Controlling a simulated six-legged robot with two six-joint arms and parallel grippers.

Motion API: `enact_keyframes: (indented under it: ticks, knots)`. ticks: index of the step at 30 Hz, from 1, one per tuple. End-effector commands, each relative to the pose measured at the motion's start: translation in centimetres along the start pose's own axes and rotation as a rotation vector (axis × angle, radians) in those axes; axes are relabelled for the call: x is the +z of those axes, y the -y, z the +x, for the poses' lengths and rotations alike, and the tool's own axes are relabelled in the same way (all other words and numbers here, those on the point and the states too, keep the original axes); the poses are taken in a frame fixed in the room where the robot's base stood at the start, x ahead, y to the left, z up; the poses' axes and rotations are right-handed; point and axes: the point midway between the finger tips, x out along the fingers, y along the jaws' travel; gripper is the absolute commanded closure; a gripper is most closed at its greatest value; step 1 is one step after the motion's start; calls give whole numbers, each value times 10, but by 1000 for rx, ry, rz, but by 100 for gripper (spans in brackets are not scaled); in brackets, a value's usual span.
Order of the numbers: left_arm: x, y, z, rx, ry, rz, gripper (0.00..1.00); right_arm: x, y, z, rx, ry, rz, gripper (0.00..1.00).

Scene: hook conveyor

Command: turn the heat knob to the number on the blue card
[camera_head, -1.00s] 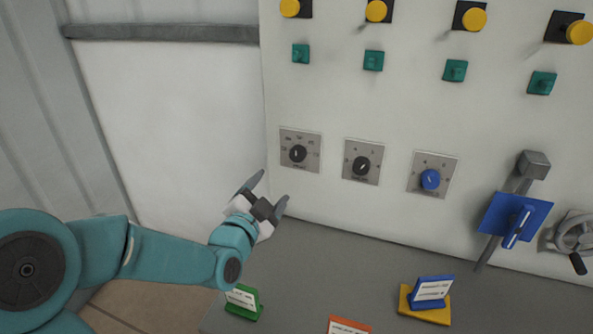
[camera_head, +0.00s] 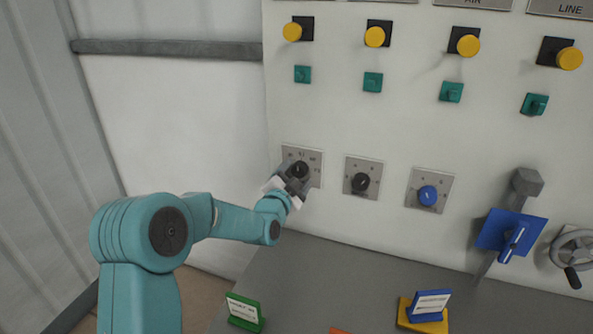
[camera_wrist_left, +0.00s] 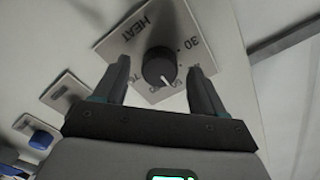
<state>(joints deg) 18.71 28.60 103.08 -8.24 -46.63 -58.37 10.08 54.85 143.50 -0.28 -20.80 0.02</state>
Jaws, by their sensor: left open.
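The heat knob (camera_wrist_left: 160,66) is a black dial with a white pointer line on a grey plate marked HEAT (camera_wrist_left: 128,36) in the left wrist view. Numbers such as 30 show around it; others are partly hidden. In the head view the heat knob (camera_head: 299,169) is at the left end of the dial row. My left gripper (camera_wrist_left: 160,80) is open, with one finger on each side of the knob; I cannot tell whether they touch it. It also shows in the head view (camera_head: 293,178). A blue card (camera_head: 431,304) stands on a yellow base at the lower right; its text is too small to read.
A second black knob (camera_head: 361,182) and a blue knob (camera_head: 428,195) sit to the right. A blue lever plate (camera_head: 510,232) and a handwheel (camera_head: 574,250) stand out further right. A green card (camera_head: 244,310) stands on the grey ledge (camera_head: 310,272) below.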

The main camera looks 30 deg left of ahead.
Motion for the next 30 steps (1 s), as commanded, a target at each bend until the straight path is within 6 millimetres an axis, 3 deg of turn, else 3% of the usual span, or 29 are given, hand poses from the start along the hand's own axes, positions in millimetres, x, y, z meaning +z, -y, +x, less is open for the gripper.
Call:
enact_keyframes:
  ticks: [12,17,25,30]
  knots:
    - [0,0,9,1,0,0,33,0,1,-2,0,0,0,57]
    - [0,0,8,1,0,0,85,0,1,-2,0,0,0,57]
    - [1,-1,8,-1,0,-17,85,0,-1,3,0,0,0,57]
    - [4,-4,8,-1,-1,-78,85,0,-6,18,0,0,0,57]
